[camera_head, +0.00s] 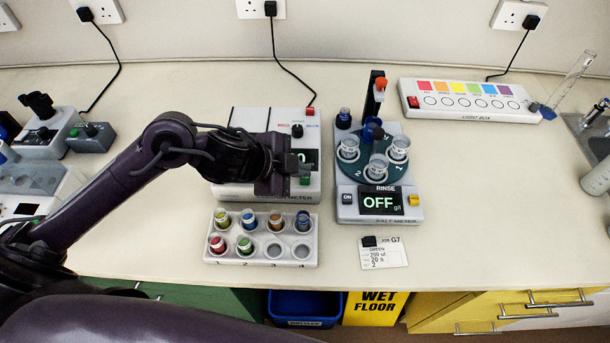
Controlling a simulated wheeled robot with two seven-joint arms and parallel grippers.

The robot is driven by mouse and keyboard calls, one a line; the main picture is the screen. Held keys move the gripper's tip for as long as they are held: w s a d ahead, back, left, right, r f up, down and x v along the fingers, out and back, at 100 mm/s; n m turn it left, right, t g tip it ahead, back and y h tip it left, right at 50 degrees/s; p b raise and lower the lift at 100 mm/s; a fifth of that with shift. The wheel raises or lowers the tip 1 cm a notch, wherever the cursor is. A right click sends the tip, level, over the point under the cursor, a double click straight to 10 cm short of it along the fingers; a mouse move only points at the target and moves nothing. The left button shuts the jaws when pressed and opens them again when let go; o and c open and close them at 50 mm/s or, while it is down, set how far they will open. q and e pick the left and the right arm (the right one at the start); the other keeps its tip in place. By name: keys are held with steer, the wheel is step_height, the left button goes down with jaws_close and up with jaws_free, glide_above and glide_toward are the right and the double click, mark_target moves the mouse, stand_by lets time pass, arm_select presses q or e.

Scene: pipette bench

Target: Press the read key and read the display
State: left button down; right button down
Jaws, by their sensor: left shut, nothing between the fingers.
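A grey-white meter (240,194) with a dark display (312,158) stands at the middle of the bench. The display is mostly covered by my left gripper (282,180), and only a green edge of a digit shows, so its reading cannot be made out. The gripper is shut and empty, low over the meter's front. A small green key (305,180) shows beside its fingertips; I cannot tell whether they touch. To the right, a salt meter (372,214) has a display (380,203) showing "OFF" and "g/l". My right gripper is not in view.
A white rack (260,258) with several coloured-cap vials stands in front. The salt meter carries a teal turntable with glass cups. A job card (384,252) lies in front of it. A light box (470,114) lies at back right. Bench is clear at right.

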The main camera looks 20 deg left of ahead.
mark_target(300, 184)
arm_select(q)
steer(key=shift+f+b, duration=0.3)
steer(key=shift+f, duration=0.2)
stand_by(0.3)
steer(key=shift+r, duration=0.15)
steer(key=shift+r+p, duration=0.8)
steer(key=shift+p, duration=0.2)
step_height(300, 184, up, 6)
steer(key=p, duration=0.6)
stand_by(0.6)
